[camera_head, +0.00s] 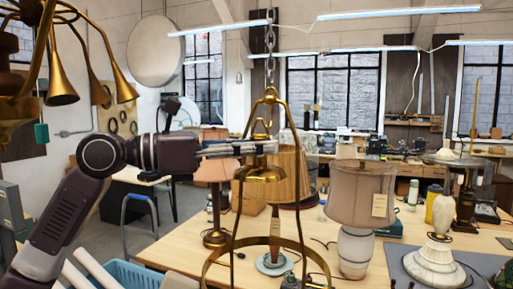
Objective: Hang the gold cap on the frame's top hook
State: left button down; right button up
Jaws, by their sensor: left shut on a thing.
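The gold lantern frame (234,212) hangs from a chain (270,45) at the picture's middle, its bars spreading down to a wide ring. The gold cap (262,174), a shallow bell shape with a narrow stem, is inside the frame's upper part. My left gripper (264,148) reaches in from the left and is shut on the cap's upper part, just below the frame's top. The top hook is small here, and I cannot tell whether the cap's stem touches it. My right gripper is out of view.
The wooden table (180,252) below carries several lamps, including a shaded lamp (361,200) and a white lamp base (436,262) on a grey mat. A brass chandelier (62,85) hangs at the upper left. A blue basket (128,274) stands at the lower left.

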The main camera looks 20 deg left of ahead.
pick_arm(q)
jog(key=shift+w+d, duration=0.1)
jog(key=shift+w, duration=2.65)
jog(key=shift+f, duration=0.15)
jog(key=shift+w+f, duration=0.1)
jog(key=shift+f, duration=0.45)
